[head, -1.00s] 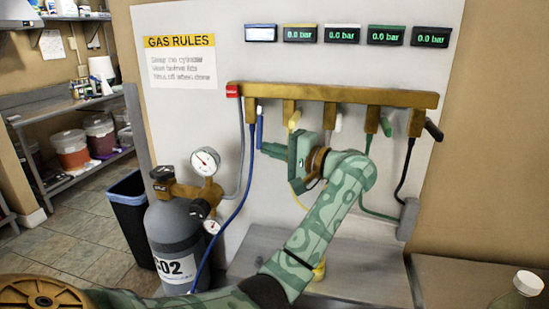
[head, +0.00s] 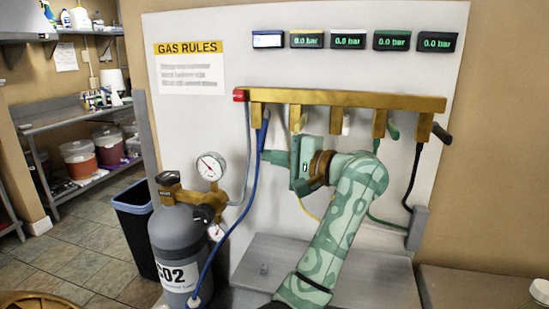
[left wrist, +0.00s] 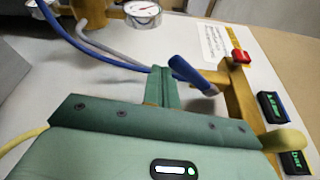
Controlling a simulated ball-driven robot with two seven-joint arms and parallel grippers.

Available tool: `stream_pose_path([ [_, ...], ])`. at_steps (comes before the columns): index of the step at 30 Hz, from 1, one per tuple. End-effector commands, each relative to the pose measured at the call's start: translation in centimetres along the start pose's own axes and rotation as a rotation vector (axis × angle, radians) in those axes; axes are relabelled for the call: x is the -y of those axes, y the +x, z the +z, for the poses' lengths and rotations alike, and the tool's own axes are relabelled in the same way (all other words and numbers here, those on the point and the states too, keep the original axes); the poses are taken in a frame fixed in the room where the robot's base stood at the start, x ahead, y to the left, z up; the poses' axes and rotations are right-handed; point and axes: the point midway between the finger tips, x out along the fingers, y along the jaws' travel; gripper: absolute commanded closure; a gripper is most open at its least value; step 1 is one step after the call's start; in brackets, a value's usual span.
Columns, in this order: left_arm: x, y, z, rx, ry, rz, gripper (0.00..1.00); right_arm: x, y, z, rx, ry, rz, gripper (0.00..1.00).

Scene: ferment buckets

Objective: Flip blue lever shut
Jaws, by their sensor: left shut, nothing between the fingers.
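The blue lever (head: 263,131) hangs below the left end of the brass manifold (head: 340,100), with its lower end slanted a little to the left. In the left wrist view the blue lever (left wrist: 190,72) lies just beyond my fingertips. My left gripper (head: 266,156) is shut and empty, with its fingers pointing left beside the lever's lower end. In the left wrist view the shut fingers (left wrist: 160,74) are close to the lever; I cannot tell whether they touch it. My right gripper is not in view.
A yellow lever (head: 299,120) is just right of the blue one, above my gripper. White, green and black levers follow farther right. The blue hose (head: 231,228) runs down to the grey CO2 cylinder (head: 180,240). A steel shelf (head: 340,270) lies below.

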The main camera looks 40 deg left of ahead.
Motion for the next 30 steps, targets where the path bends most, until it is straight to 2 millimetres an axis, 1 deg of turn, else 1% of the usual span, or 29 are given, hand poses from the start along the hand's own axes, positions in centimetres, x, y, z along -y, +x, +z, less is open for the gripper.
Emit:
stream_pose_path([
  [10, 0.0, -0.2, 0.0, 0.000, 0.000, 0.000, 1.00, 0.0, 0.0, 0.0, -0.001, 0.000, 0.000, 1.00],
  [14, 0.0, -1.4, -0.1, -0.003, 0.001, 0.001, 1.00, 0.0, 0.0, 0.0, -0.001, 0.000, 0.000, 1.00],
  [17, 0.0, -3.2, -0.1, -0.004, 0.000, 0.001, 1.00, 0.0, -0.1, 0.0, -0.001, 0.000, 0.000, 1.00],
  [24, 0.0, -9.2, -0.1, -0.005, 0.001, 0.002, 1.00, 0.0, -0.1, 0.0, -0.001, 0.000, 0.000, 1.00],
  [30, 0.0, -13.4, -0.1, -0.003, 0.002, 0.001, 1.00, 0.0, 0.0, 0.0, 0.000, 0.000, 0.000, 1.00],
])
